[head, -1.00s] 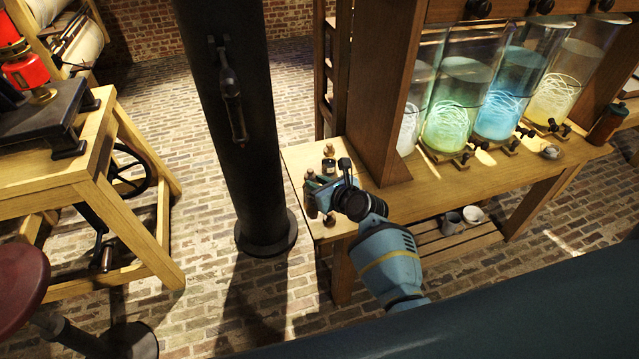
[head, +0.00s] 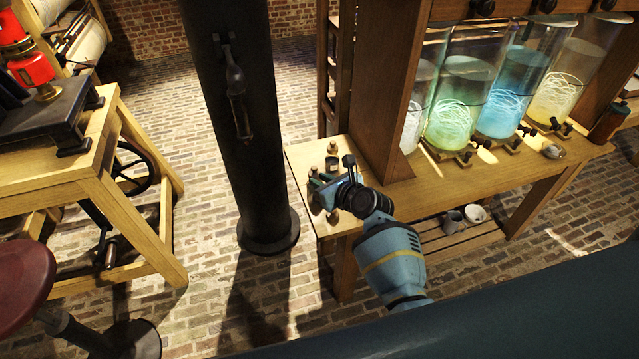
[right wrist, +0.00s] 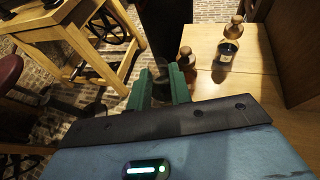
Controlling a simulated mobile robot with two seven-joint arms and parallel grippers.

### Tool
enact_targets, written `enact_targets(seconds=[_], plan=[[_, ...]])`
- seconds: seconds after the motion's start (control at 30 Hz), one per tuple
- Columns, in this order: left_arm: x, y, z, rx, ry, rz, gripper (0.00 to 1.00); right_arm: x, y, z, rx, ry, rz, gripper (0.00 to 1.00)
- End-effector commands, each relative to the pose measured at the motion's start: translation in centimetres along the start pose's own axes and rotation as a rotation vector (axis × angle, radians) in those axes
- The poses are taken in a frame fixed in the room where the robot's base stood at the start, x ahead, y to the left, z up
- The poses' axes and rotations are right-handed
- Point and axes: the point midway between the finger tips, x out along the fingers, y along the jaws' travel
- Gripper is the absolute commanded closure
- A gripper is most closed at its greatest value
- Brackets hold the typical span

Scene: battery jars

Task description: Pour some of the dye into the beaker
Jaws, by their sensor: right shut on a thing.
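My right gripper (head: 318,186) is over the left end of the wooden bench. Its green fingers (right wrist: 162,88) are shut on a dark, partly see-through vessel (right wrist: 161,72), mostly hidden by the fingers. I cannot tell for sure if this is the dye or the beaker, or how full it is. A dark glass jar with a pale label (right wrist: 227,52) stands on the bench to the right of the fingers; it also shows in the head view (head: 331,164). My left gripper is out of view.
Two brown stoppered bottles stand by the jar, one nearer (right wrist: 185,61) and one farther (right wrist: 236,29). A wooden post (head: 385,100) rises right of the gripper. Large glass battery jars (head: 460,100) line the bench (head: 450,190). A black column (head: 245,130) stands left.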

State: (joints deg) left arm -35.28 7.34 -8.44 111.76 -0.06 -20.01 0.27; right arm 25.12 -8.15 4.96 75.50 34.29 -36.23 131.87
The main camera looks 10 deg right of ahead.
Motion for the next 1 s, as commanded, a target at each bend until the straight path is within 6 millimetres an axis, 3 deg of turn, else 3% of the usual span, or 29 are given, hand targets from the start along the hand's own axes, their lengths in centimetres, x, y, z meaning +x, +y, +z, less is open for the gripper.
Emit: enact_targets(seconds=[0.43, 0.7, 1.0], plan=[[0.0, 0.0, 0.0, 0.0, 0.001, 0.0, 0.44, -8.6, -2.5, 4.5, -0.064, -0.002, 0.138, 1.0], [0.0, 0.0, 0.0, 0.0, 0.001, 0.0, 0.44, -15.5, -1.8, 7.1, -0.126, -0.003, 0.284, 1.0], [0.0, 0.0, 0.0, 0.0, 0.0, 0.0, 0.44, -22.5, 0.3, 8.3, -0.188, 0.0, 0.447, 1.0]])
